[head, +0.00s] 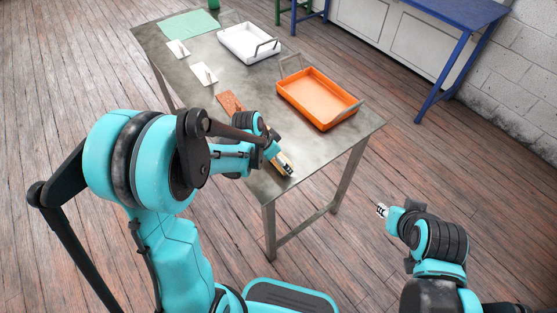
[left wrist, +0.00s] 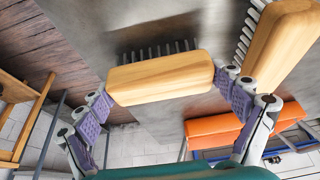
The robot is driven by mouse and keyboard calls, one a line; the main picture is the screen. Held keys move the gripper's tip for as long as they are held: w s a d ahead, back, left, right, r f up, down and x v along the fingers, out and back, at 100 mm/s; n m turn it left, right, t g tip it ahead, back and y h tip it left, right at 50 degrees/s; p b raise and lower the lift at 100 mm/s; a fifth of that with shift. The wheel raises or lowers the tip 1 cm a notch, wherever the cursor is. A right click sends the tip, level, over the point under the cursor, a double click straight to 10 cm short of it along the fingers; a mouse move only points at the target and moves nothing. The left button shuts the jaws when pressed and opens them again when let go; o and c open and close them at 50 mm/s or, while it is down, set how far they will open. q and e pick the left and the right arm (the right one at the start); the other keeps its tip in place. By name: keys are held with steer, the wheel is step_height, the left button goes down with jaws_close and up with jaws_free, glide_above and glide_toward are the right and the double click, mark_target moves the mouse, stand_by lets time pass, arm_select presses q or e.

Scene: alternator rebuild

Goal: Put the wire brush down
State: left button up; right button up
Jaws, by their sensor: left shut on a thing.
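In the left wrist view, a wire brush (left wrist: 160,78) with a pale wooden block and dark bristles lies between the fingertips of my left gripper (left wrist: 168,92). The gripper is shut on its block. A second wooden brush (left wrist: 283,45) with paler bristles shows beyond the right finger, outside the grip. In the head view, my left gripper (head: 272,150) is at the near end of the metal table (head: 335,150), with pale wood and dark bristles by it. I cannot tell whether the held brush touches the table. My right gripper (head: 382,211) is off the table's right side, its fingers too small to read.
An orange tray (head: 318,118) with grey handles stands right of my left gripper. A brown perforated piece (head: 230,103) lies just behind it. Farther back are a white tray (head: 248,56), white cards (head: 203,75) and a green mat (head: 188,25). The table's near right corner is bare.

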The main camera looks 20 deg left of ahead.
arm_select(q)
steer(key=shift+r, duration=0.15)
steer(key=shift+s, duration=0.1)
steer(key=o, duration=1)
steer(key=shift+f, duration=0.2)
steer(key=shift+r, duration=0.1)
